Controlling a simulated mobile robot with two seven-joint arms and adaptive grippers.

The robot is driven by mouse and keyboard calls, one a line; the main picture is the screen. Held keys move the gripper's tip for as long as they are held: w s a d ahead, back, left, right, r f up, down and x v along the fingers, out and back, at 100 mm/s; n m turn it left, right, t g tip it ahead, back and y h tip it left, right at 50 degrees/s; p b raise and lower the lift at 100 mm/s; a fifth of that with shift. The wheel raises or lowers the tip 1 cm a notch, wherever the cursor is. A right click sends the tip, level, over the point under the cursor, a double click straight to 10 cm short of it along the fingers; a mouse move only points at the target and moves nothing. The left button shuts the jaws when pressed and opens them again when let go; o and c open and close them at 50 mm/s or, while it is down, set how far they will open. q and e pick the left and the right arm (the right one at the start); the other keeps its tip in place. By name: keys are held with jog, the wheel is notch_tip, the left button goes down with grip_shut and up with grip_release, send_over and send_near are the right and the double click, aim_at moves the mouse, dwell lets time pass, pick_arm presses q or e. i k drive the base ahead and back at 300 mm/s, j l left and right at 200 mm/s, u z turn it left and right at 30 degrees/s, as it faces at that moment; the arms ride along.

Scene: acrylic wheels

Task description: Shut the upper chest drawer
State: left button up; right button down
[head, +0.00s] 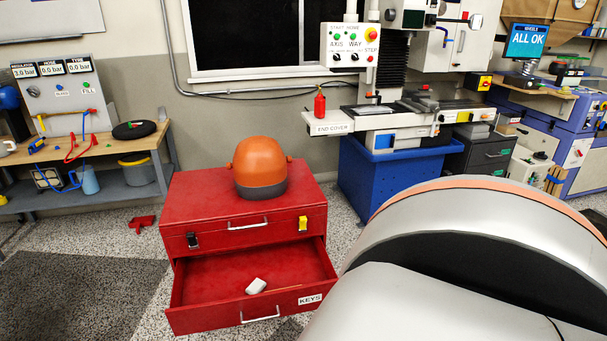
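The red chest (180,203) stands on the floor at the centre of the head view. A red drawer (205,318) with a metal handle (260,316) and a "KEYS" label is pulled far out at its front. A small white object lies inside this drawer. Above it, a front panel (270,236) with its own handle, a dark latch and a yellow latch sits flush with the chest. Anything below the open drawer is hidden or out of frame. Neither gripper is in view; only a large silver part of my own body shows at the lower right.
An orange dome-shaped object (260,168) with a dark base stands on the chest. A blue bin (375,178) is behind it to the right. A workbench (130,145) stands at the left. A small red item (142,222) lies on the floor left of the chest.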

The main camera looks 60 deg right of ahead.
aim_at(209, 294)
jog(key=j, duration=0.95)
jog(key=z, duration=0.4)
jog(key=j+z, duration=0.15)
jog(key=z, duration=0.3)
jog(key=j+z, duration=0.1)
jog(key=z, duration=0.3)
jog(key=i+z, duration=0.3)
jog(key=i, duration=0.15)
